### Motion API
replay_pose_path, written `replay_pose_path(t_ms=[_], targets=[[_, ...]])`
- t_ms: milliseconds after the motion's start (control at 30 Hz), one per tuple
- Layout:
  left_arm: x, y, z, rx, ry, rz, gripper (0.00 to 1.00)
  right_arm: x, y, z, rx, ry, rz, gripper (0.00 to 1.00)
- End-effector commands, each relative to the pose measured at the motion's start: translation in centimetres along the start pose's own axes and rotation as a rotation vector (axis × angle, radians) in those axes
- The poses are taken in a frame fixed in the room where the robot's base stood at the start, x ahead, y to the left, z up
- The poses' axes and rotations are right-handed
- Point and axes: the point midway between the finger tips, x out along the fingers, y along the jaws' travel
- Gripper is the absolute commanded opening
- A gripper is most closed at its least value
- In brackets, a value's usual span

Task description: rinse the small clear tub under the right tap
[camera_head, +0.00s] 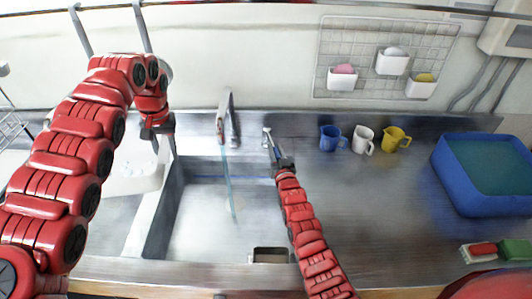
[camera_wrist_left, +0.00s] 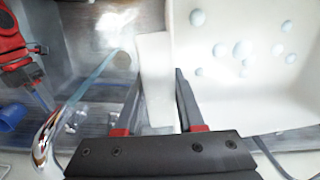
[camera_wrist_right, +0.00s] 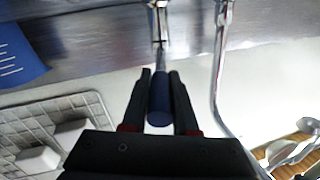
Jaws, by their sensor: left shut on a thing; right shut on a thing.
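The small clear tub (camera_head: 128,184) looks pale and translucent at the left side of the sink, below my left gripper (camera_head: 157,135). In the left wrist view the tub (camera_wrist_left: 235,105) has several bluish suds inside. My left gripper is shut on a pale tab-like piece (camera_wrist_left: 154,75) at its side. My right gripper (camera_head: 277,158) is shut on the right tap's blue-ended lever, which shows in the right wrist view (camera_wrist_right: 159,108). A bluish water stream (camera_head: 230,185) falls from the tap spout (camera_head: 221,125) into the sink, to the right of the tub.
The sink basin (camera_head: 195,225) is open below the stream. A blue cup (camera_head: 330,139), a white cup (camera_head: 363,141) and a yellow cup (camera_head: 393,139) stand on the counter at right. A blue bin (camera_head: 450,175) stands further right. A wire grid (camera_head: 350,40) hangs on the wall.

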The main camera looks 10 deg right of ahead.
Motion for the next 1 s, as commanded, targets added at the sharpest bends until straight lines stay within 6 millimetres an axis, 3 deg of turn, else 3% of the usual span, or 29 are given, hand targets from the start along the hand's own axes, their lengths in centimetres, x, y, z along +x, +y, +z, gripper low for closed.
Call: replay_pose_path(t_ms=[300, 333, 467, 833, 1000], targets=[[-0.1, 0.0, 0.0, 0.0, 0.001, 0.0, 0.0, -0.1, 0.3, 0.0, -0.003, -0.002, 0.003, 0.0], [-0.1, 0.0, 0.0, 0.0, 0.001, 0.0, 0.0, -0.1, 0.3, 0.0, -0.003, -0.003, 0.003, 0.33], [0.0, 0.0, 0.0, 0.0, 0.001, 0.0, 0.0, -0.1, 0.2, 0.1, -0.003, -0.003, 0.002, 0.56], [-0.1, 0.0, 0.0, 0.0, 0.001, 0.0, 0.0, -0.3, 0.1, 0.1, -0.002, -0.004, 0.001, 0.57], [-0.5, 0.0, 0.0, 0.0, 0.001, 0.0, 0.0, -1.7, 0.1, 0.0, -0.002, -0.001, 0.0, 0.57]])
